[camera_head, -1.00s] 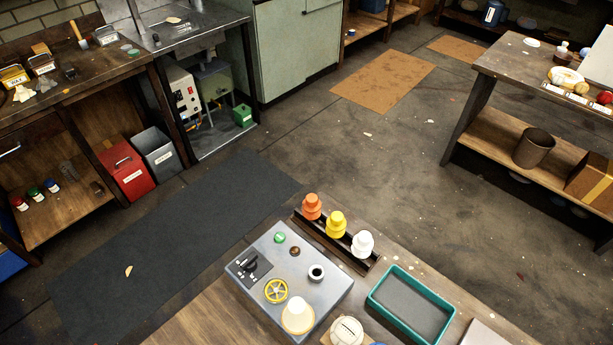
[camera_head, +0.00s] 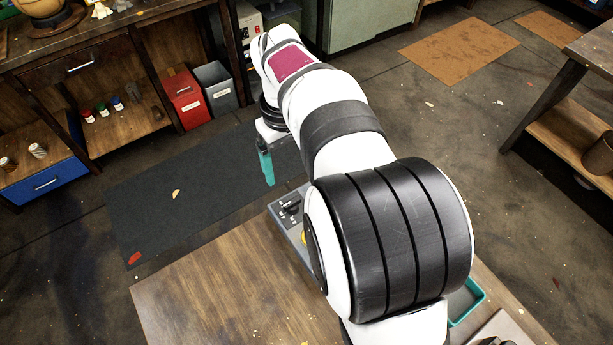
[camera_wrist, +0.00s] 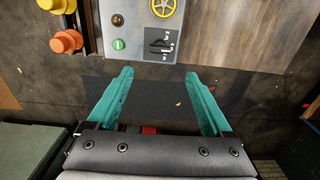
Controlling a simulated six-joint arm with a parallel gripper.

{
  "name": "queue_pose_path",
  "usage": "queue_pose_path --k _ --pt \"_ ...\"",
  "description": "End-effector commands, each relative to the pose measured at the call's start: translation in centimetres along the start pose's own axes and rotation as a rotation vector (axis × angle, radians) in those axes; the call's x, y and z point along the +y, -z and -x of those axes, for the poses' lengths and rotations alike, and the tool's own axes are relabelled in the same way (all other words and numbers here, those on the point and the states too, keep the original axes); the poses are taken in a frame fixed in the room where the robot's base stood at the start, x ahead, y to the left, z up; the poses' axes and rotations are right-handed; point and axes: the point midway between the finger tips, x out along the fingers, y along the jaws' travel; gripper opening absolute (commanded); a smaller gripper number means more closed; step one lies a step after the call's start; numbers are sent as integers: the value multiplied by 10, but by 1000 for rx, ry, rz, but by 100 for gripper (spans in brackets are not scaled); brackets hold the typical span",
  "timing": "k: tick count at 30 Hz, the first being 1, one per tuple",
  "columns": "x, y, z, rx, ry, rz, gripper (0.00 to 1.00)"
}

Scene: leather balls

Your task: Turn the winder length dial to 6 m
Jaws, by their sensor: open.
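The winder is a grey box (camera_wrist: 140,22) at the top of the wrist view. Its black length dial (camera_wrist: 160,46) sits on a dark panel with small white marks, too small to read. In the head view the dial (camera_head: 290,208) shows at the box's left end, and my arm hides most of the box. My gripper (camera_wrist: 158,74) is open and empty, with teal fingers pointing towards the box. The dial lies beyond the fingertips, roughly midway between them in the picture, and is not touched. In the head view my gripper (camera_head: 267,178) hangs up-left of the dial.
The box carries a green button (camera_wrist: 118,44), a dark reddish knob (camera_wrist: 118,19) and a yellow handwheel (camera_wrist: 163,7). Orange spools (camera_wrist: 66,41) stand beside it. The wooden bench top (camera_head: 210,285) left of the box is bare. A teal tray (camera_head: 468,302) is mostly hidden behind my arm.

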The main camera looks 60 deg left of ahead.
Motion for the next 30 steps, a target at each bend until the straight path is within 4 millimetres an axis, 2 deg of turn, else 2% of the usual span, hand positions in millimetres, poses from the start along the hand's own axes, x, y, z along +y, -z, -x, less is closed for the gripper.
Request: queue_pose_path --k 1,6,12,16,24,25,30 --pt "0 -1 -16 -6 3 -1 84" --pt "-1 -2 -68 -5 4 -3 84" --pt "0 -1 -109 -1 2 -2 84" --pt "0 -1 -120 0 2 -3 84" --pt "0 0 -122 1 2 -4 84" --pt "0 0 -122 1 2 -3 82" --pt "0 0 -122 1 2 -3 52"
